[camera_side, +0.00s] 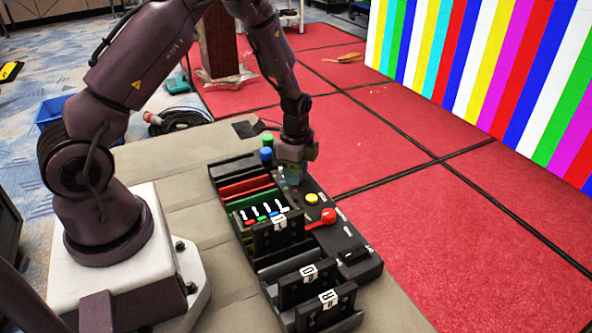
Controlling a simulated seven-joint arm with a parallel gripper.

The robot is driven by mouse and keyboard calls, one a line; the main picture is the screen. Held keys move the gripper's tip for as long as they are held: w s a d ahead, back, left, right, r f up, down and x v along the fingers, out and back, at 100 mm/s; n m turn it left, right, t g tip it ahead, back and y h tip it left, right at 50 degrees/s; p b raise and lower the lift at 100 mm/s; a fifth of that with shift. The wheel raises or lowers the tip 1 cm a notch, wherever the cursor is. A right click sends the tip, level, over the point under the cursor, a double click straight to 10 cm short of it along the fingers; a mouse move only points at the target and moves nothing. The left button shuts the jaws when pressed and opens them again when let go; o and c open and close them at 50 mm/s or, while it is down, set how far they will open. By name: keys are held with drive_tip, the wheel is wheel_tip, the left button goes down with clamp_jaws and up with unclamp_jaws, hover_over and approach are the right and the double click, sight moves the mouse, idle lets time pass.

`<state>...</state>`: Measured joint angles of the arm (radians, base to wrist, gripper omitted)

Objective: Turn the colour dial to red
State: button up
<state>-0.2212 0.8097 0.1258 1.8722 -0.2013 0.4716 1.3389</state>
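My gripper (292,168) points down over the far end of the black control panel (345,240). Its fingertips are at or just above the panel top, and I cannot tell whether they are open or shut. A small dull greenish shape shows at the fingertips; it may be the colour dial, but the gripper hides most of it and no pointer or setting is readable. The video wall (490,70) at the upper right shows vertical stripes of many colours, red among them.
Blue (267,140) and green (266,154) knobs stand left of my gripper. Small sliders (264,214) and upright numbered plates (309,273) fill the panel's left side. Red floor lies clear to the right.

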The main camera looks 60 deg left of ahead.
drive_tip(key=shift+c, duration=1.3)
drive_tip(key=shift+n, duration=0.3)
drive_tip(key=n, duration=1.1)
drive_tip(key=shift+n, duration=0.3)
drive_tip(key=n, duration=1.1)
drive_tip(key=shift+r+n, duration=0.1)
drive_tip(key=shift+n, duration=0.2)
